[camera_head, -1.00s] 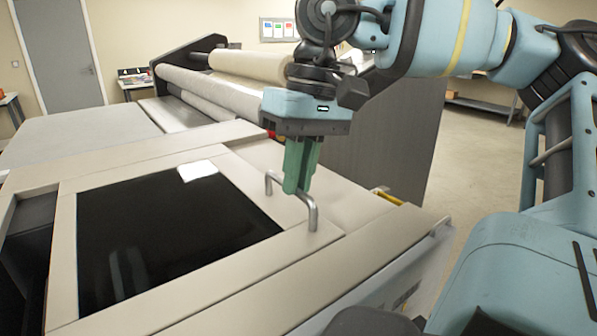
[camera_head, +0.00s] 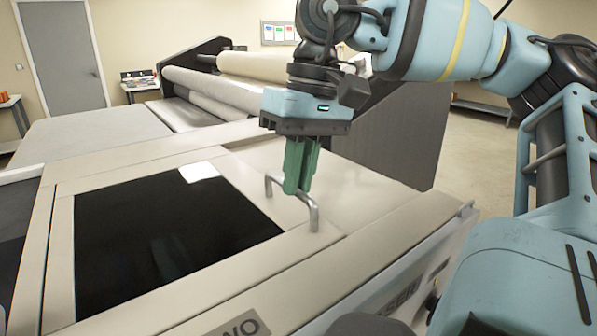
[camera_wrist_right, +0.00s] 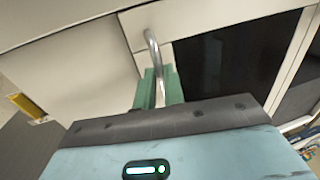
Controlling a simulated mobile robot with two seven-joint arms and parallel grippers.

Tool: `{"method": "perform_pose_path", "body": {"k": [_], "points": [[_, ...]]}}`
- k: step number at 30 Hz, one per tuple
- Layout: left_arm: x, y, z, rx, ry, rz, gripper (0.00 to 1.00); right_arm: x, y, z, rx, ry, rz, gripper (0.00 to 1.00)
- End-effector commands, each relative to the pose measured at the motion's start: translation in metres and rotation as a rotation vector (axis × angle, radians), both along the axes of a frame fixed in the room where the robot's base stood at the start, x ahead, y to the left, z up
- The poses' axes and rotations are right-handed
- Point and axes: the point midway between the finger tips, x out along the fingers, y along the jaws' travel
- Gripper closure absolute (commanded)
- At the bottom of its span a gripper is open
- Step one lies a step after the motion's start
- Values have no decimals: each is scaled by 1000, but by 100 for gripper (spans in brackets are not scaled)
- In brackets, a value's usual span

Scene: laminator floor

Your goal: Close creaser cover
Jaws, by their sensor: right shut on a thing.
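The creaser cover (camera_head: 62,250) is a beige framed panel with a large dark window, and it lies about level with the surrounding beige machine top in the head view. A bent metal handle (camera_head: 313,215) stands on its right side. My right gripper (camera_head: 297,190) points down with its green fingers shut on the handle bar. The handle (camera_wrist_right: 152,45) also shows between the green fingers in the right wrist view, next to the dark window. My left gripper is in neither current view.
Rollers (camera_head: 215,90) and a dark side panel (camera_head: 405,130) stand behind the cover. A grey flat bed (camera_head: 90,135) lies at the back left. Open floor (camera_head: 465,160) shows at the right behind my right arm.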

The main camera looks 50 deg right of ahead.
Motion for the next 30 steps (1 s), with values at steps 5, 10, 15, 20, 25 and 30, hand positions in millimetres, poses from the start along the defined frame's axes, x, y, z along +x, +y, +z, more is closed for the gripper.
{"method": "perform_pose_path", "body": {"k": [5, 10, 15, 20, 25, 30], "points": [[-1, 0, 0, -1, 2, 0, 66, 0, 2, 0, 6, -3, 2, 100], [-1, -1, 0, -2, 1, 1, 66, 0, 2, -1, 6, -4, 3, 82], [2, -1, 0, -2, -4, 2, 66, 0, 2, -1, 5, -2, 2, 67], [7, -1, 1, -1, -12, 1, 66, 0, 1, 0, 4, -2, 2, 67], [8, -1, 1, -2, -15, 2, 66, 0, 0, 7, 1, -3, 1, 67], [8, -1, 1, -2, -14, 2, 66, -1, -5, 32, 3, -5, -1, 67]]}}
